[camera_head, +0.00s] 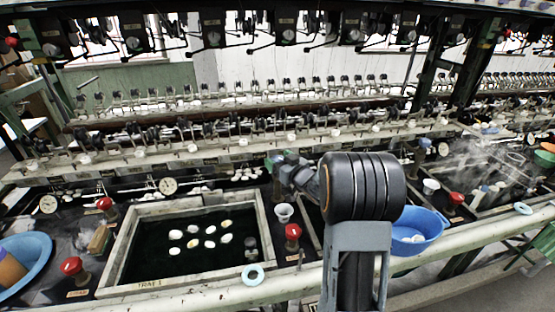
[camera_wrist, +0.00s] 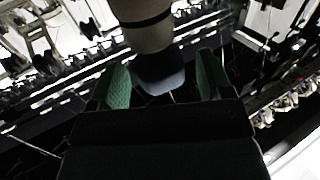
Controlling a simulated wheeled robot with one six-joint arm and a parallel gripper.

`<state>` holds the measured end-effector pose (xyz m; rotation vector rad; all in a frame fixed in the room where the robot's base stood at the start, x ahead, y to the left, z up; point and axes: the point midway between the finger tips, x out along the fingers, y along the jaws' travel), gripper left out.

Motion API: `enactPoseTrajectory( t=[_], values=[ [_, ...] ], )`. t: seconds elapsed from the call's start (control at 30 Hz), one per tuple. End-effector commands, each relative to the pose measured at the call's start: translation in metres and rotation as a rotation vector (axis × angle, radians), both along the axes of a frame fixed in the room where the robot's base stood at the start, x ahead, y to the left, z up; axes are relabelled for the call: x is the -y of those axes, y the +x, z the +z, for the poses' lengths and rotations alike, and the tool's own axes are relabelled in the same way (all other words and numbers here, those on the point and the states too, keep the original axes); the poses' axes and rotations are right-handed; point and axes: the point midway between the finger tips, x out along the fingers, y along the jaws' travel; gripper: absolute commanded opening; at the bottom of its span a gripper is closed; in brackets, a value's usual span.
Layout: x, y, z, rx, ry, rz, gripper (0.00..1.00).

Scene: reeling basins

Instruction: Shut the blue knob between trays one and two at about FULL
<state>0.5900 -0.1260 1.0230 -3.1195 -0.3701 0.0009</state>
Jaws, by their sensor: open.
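My gripper (camera_head: 279,163) reaches toward the back of the basins, just behind the gap right of tray one (camera_head: 180,285). In the wrist view its two green-padded fingers (camera_wrist: 162,82) stand apart. A dark blue-grey cap (camera_wrist: 160,72) under a pale round body (camera_wrist: 148,35) shows between them; it looks like the blue knob, but the shade leaves its colour unsure. I see no clear contact with the fingers. In the head view the knob is not distinct and seems hidden by my gripper. No dial mark or FULL label is readable. My arm covers much of tray two.
Red knobs (camera_head: 292,231) stand near the trays. A blue bowl (camera_head: 425,222) stands right of my arm. Reeling machinery lines the back.

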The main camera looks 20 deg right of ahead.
Motion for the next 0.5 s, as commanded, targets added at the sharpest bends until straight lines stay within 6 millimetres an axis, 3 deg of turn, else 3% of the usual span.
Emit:
enactPoseTrajectory(
  t=[0.4,0.5],
  values=[
    [-0.002,0.0065,0.0,0.0,0.0,0.0,0.73],
    [-0.002,0.0064,0.0001,0.0,0.0,0.0,0.65]
  ],
)
